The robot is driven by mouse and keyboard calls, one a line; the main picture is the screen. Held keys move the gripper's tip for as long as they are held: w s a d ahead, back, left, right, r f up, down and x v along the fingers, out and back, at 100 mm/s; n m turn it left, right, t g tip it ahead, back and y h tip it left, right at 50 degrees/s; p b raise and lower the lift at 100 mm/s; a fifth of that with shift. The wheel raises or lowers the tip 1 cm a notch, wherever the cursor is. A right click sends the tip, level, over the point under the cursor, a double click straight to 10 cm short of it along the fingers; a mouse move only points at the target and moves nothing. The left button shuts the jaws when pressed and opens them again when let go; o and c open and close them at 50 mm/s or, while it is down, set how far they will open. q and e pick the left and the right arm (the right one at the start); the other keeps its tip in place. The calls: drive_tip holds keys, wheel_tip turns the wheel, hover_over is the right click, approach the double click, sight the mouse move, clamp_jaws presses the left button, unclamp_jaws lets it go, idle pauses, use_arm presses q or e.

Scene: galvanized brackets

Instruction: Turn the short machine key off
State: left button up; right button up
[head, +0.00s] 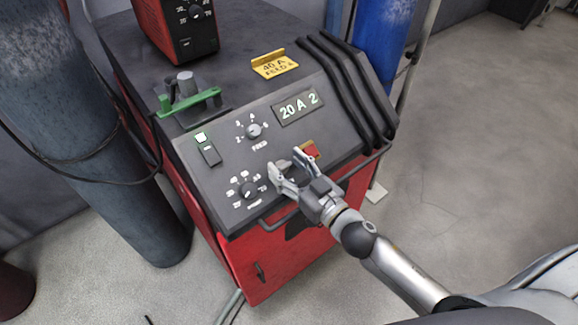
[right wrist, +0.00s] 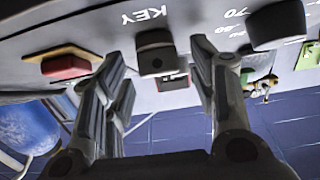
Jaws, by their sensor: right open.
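The key (right wrist: 155,55) is a short dark knob on the machine's sloped panel, beside the printed word KEY, which appears upside down in the right wrist view. A small red mark shows just beyond it. My right gripper (right wrist: 158,68) is open, with one finger on each side of the key and gaps visible between. In the head view my right gripper (head: 286,165) is at the panel's lower right and hides the key. The machine (head: 215,190) is a dark-topped red cabinet. My left gripper is not in view.
A red and yellow switch (head: 309,150) sits close to the right gripper. Numbered dials (head: 249,189) and a rocker switch (head: 209,154) are to its left. A lit display (head: 298,106) is above. A rail runs along the panel's front edge. Gas cylinders flank the machine.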

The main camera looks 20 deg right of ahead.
drive_tip(key=shift+c, duration=0.4)
drive_tip(key=c, duration=0.9)
drive_tip(key=shift+c, duration=0.2)
